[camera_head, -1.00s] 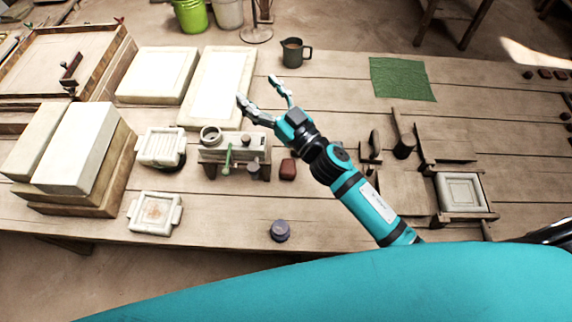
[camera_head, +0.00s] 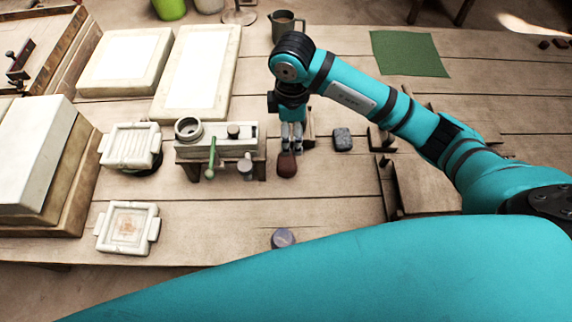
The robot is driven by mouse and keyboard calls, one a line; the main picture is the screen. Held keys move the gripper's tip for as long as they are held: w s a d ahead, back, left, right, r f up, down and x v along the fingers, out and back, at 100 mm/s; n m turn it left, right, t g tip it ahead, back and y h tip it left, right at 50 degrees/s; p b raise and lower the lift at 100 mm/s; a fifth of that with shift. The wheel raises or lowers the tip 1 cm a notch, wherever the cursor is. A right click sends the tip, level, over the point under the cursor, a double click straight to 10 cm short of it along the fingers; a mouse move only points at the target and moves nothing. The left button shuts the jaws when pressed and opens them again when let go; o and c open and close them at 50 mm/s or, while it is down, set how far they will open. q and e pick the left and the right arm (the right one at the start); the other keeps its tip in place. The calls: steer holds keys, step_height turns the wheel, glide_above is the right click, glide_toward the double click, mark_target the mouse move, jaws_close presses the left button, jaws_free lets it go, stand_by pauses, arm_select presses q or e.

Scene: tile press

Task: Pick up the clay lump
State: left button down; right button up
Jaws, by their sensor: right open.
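A reddish-brown lump (camera_head: 287,168), which looks like the clay lump, lies on the wooden table (camera_head: 330,215) just right of the white block with the green-handled tool. My right gripper (camera_head: 291,149) points down at the lump's far edge, its fingers close together in the picture but open. Its fingertips overlap the lump's top edge; whether they touch it I cannot tell. My left gripper is not in view.
A grey speckled block (camera_head: 342,139) sits right of the gripper. The white block with a round cup (camera_head: 216,146) stands close on the left. A dark mug (camera_head: 287,24) is behind, a purple-grey jar (camera_head: 283,239) in front. Table around the jar is clear.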

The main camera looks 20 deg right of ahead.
glide_above(286, 160)
steer(key=f, duration=0.5)
steer(key=d+f, duration=0.1)
steer(key=f, duration=0.2)
steer(key=shift+s+p, duration=0.3)
steer(key=shift+p, duration=0.05)
steer(key=shift+w+a+f+p, duration=0.1)
steer(key=shift+a+f+p, duration=0.05)
steer(key=shift+f, duration=0.85)
steer(key=shift+a+f+p, duration=0.1)
steer(key=shift+f+p, duration=0.1)
steer(key=shift+f, duration=0.8)
steer(key=shift+w+a+f+p, duration=0.1)
steer(key=shift+a+f+p, duration=0.05)
steer(key=shift+f, duration=0.85)
steer(key=shift+r, duration=0.1)
steer(key=c, duration=1)
